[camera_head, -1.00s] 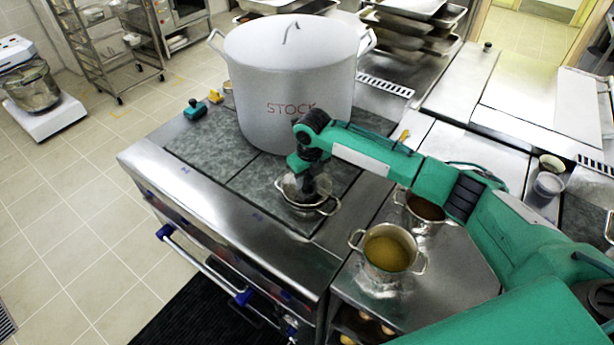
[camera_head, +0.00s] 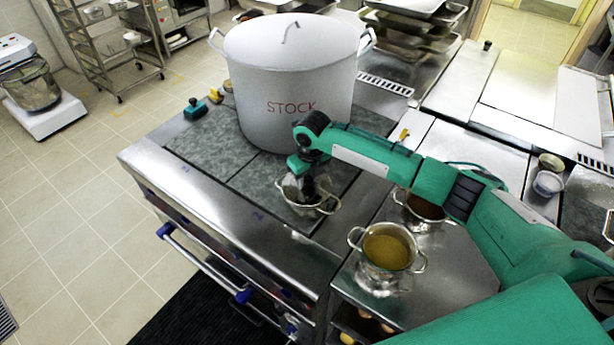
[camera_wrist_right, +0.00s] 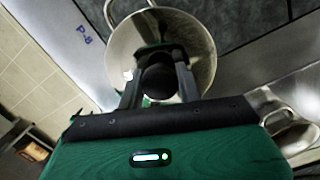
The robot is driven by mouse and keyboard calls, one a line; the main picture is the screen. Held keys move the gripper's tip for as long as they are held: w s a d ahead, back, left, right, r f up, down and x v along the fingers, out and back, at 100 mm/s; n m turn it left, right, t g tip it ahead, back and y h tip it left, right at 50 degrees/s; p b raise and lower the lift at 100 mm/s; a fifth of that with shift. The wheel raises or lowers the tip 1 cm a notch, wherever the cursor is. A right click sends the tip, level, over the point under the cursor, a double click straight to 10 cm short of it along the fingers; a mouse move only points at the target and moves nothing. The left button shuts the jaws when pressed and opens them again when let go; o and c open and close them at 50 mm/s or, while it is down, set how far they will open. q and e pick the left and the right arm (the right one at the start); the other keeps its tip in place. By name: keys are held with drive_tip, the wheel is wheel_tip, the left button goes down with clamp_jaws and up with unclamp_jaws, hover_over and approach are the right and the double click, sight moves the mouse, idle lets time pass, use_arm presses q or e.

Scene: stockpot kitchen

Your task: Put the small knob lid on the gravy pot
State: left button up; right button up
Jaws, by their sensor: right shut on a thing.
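My right gripper (camera_head: 308,186) is over a small two-handled metal pot (camera_head: 324,205) on the stove's front plate. In the right wrist view its fingers are shut on a round black knob (camera_wrist_right: 160,82), with a round metal surface (camera_wrist_right: 140,40) beyond it. In the head view a pale metal piece, seemingly the lid (camera_head: 291,188), shows tilted at the pot's left side. The gripper hides much of it, and I cannot tell whether it touches the rim. My left gripper is not in view.
A tall pot marked STOCK (camera_head: 290,85) stands behind the gripper. Two small pots, one with yellow-brown contents (camera_head: 388,252) and one with darker brown contents (camera_head: 425,208), stand on the steel counter at right. A teal item (camera_head: 195,108) lies at the stove's far-left edge.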

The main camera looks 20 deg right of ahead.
drive_tip(key=shift+f, duration=0.1)
drive_tip(key=o, duration=1.1)
